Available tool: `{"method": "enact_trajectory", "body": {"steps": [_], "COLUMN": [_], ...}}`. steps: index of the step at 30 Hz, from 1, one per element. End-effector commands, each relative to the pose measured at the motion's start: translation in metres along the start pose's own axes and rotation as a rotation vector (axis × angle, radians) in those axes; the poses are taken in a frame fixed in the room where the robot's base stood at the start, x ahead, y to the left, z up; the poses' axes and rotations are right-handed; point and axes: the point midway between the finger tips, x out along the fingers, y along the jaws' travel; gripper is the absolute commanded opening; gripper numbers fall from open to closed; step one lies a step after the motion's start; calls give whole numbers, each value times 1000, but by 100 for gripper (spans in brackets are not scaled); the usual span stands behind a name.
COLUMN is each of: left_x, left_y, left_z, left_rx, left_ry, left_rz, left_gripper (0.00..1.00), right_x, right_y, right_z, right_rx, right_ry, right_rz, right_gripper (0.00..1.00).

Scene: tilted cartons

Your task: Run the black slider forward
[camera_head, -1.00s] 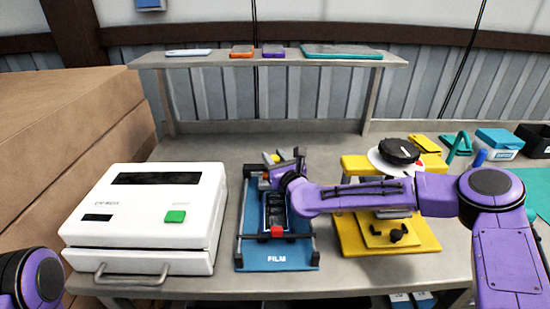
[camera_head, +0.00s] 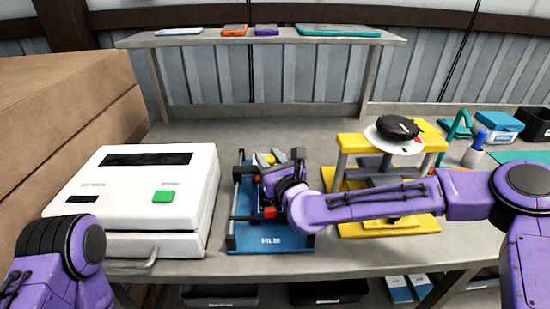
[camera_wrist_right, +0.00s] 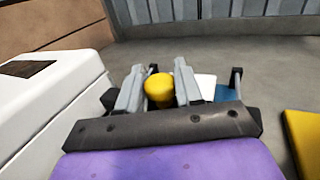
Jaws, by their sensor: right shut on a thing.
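The blue FILM device (camera_head: 270,243) sits on the bench, with dark rails, a black cross bar and a red block (camera_head: 269,212) near its front. My right gripper (camera_head: 269,158) is over the back of this device. In the right wrist view its grey fingers (camera_wrist_right: 158,90) are shut on a rounded yellow knob (camera_wrist_right: 158,87). I cannot tell whether this knob belongs to the black slider. The slider is largely hidden by my right wrist and arm. My left arm shows at the lower left, but its gripper is out of view.
A white box machine (camera_head: 150,205) with a green button stands left of the device. A raised shelf (camera_head: 200,41) crosses the back. Bench behind the device is clear.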

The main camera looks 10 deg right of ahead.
Motion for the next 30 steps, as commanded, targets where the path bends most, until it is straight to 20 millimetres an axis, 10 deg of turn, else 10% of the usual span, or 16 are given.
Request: {"method": "enact_trajectory", "body": {"steps": [3,13,30], "left_x": [0,2,24], "left_y": [0,0,2], "left_z": [0,1,10], "left_rx": [0,0,0], "left_ry": [0,0,0], "left_rz": [0,0,0], "left_gripper": [55,55,55], "right_x": [0,-6,-106], "right_y": [0,-1,-1], "right_z": [4,1,2], "right_rx": [1,1,1], "right_ry": [-7,-3,-5], "right_rz": [0,-1,-2], "right_gripper": [56,56,56]}}
